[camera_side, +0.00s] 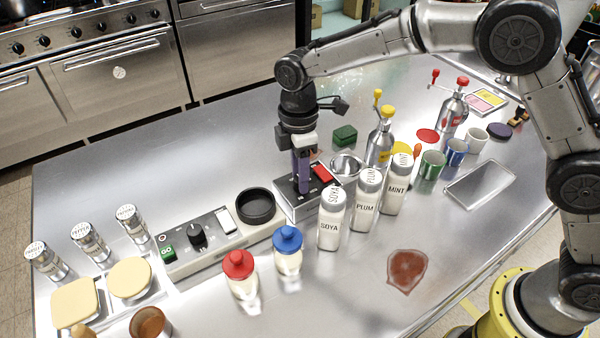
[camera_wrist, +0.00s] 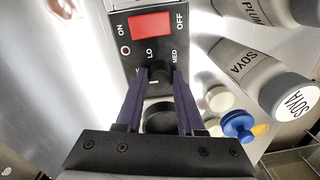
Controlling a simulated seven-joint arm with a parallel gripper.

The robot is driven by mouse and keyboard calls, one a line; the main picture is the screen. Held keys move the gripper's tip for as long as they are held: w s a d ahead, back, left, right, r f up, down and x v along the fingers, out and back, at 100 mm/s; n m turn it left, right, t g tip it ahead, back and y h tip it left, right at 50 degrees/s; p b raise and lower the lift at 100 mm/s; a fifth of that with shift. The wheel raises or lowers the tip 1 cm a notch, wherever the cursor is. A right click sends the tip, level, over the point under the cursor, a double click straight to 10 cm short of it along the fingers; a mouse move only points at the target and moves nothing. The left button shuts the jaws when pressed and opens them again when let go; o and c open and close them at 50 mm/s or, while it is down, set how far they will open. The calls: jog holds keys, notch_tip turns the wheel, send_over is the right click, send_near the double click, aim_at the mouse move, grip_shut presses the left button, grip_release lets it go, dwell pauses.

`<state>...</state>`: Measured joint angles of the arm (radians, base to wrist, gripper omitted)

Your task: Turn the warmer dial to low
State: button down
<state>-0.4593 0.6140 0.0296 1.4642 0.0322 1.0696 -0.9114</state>
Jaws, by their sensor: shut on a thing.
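The warmer is a box with a black top panel (camera_side: 287,188), near the middle of the counter in the side view. A red switch marked ON and OFF sits on it; the switch also shows in the wrist view (camera_wrist: 152,24). The black dial (camera_wrist: 159,76) has LO and MED printed beyond it; another label is partly hidden by my left finger. My gripper (camera_wrist: 159,72) points down with its purple fingers shut on the dial, one on each side. In the side view the fingers hide the dial. I cannot tell clearly which mark the dial points to.
White shakers marked SOYA (camera_side: 330,232), PLUM (camera_side: 366,207) and MINT (camera_side: 397,190) stand close to the right of the warmer. A black round dish (camera_side: 256,204) and a second control panel (camera_side: 215,234) lie to its left. Red-capped (camera_side: 241,276) and blue-capped (camera_side: 288,255) bottles stand in front.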

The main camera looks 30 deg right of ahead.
jog(key=m, duration=0.6)
jog(key=shift+m, duration=0.4)
jog(key=m, duration=0.3)
jog(key=shift+r, duration=0.1)
jog(key=shift+m+t, duration=0.3)
jog(key=shift+m, duration=1.7)
jog(key=c, duration=0.5)
grip_release()
jog(key=r, duration=1.3)
jog(key=shift+d+r, duration=0.35)
jog(key=shift+d, duration=0.05)
